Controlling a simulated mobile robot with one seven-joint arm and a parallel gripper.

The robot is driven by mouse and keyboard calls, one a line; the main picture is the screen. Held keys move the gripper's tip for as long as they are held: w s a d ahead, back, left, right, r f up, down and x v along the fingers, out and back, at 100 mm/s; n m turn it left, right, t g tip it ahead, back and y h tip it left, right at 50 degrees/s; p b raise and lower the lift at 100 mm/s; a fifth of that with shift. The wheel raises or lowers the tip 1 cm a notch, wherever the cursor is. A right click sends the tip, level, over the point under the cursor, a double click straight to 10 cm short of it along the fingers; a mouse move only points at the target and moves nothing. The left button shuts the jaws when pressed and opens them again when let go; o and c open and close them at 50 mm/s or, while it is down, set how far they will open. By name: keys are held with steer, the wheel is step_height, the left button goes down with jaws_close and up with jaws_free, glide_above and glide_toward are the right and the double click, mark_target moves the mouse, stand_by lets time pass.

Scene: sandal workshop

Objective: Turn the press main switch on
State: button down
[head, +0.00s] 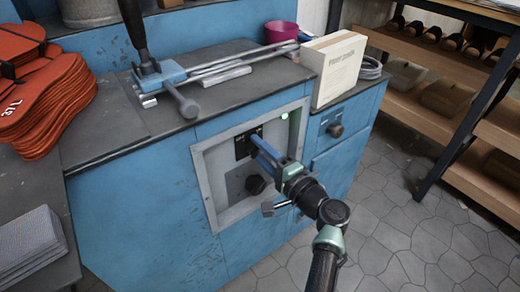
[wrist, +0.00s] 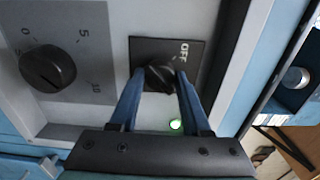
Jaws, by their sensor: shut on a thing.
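The press main switch is a black rotary knob (wrist: 160,75) on a black plate with the word OFF, seen close in the wrist view. In the head view its black plate (head: 241,147) sits in the grey-framed panel on the blue press. My gripper (wrist: 158,80) has its two blue fingers on either side of the knob, shut on it. In the head view my gripper (head: 256,140) reaches into the panel from the right, and its fingers partly hide the switch. A small green lamp (wrist: 176,124) beside the plate is lit; it also shows in the head view (head: 285,115).
A second black dial (wrist: 47,71) with number marks 0, 5 and 10 is on the same panel. A cream box (head: 333,70), metal bars and a pink pot (head: 281,32) stand on the bench above. Orange soles (head: 42,95) are stacked at left.

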steer(key=shift+d, duration=0.1)
steer(key=shift+c, duration=2.1)
jaws_free()
steer(key=p+v, duration=0.3)
steer(key=v, duration=1)
